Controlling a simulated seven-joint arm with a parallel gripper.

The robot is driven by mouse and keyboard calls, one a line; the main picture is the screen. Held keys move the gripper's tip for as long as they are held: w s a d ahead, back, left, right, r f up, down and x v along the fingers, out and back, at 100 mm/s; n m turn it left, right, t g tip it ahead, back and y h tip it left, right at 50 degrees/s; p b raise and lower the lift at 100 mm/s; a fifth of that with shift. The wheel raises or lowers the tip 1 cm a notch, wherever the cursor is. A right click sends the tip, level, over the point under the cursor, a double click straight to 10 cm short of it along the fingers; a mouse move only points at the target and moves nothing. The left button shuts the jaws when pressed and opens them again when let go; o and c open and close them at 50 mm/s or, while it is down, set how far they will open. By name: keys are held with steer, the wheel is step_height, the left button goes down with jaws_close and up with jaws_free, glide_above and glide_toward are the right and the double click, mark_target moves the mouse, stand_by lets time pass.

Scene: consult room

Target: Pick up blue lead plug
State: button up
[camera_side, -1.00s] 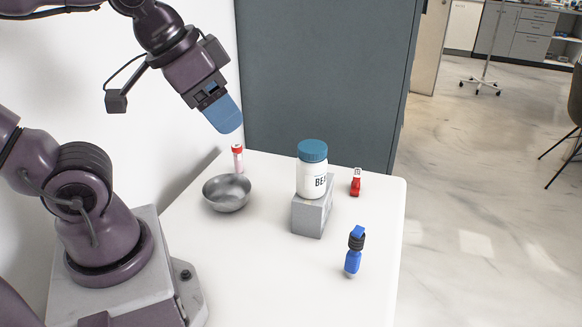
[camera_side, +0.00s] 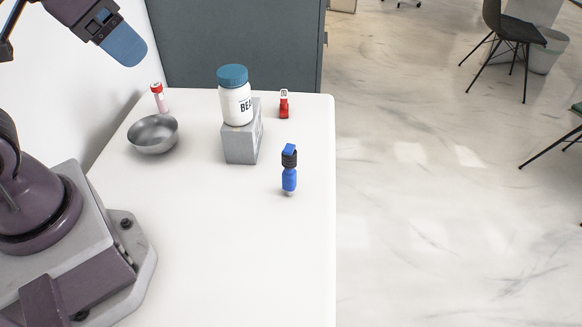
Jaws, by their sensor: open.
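The blue lead plug (camera_side: 289,178) stands on the white table, right of the middle, with a black ribbed collar and a blue top. My gripper (camera_side: 124,46) is at the upper left, above the table's far left corner and well away from the plug. It shows as blue fingers seen from the side, open, with nothing seen between them. Nothing covers the plug.
A grey block (camera_side: 243,142) carries a white jar (camera_side: 236,103) with a teal lid, left of and behind the plug. A red plug-like item (camera_side: 284,105) stands behind. A metal bowl (camera_side: 153,135) and a red-capped tube (camera_side: 159,98) are at the left. The table's (camera_side: 240,260) front is clear.

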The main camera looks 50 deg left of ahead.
steer(key=n+t, duration=0.5)
glide_above(296, 148)
steer(key=s+d, duration=0.2)
steer(key=s, duration=0.3)
step_height(296, 148, down, 18)
steer(key=s+a+f+m+t+y, duration=0.2)
steer(key=s+f+m+t, duration=0.2)
steer(key=s+f+t, duration=0.3)
steer(key=w, duration=0.8)
steer(key=w+a, duration=0.1)
steer(key=w, duration=0.3)
steer(key=shift+w+f, duration=0.35)
steer(key=shift+w, duration=0.05)
steer(key=shift+c, duration=0.3)
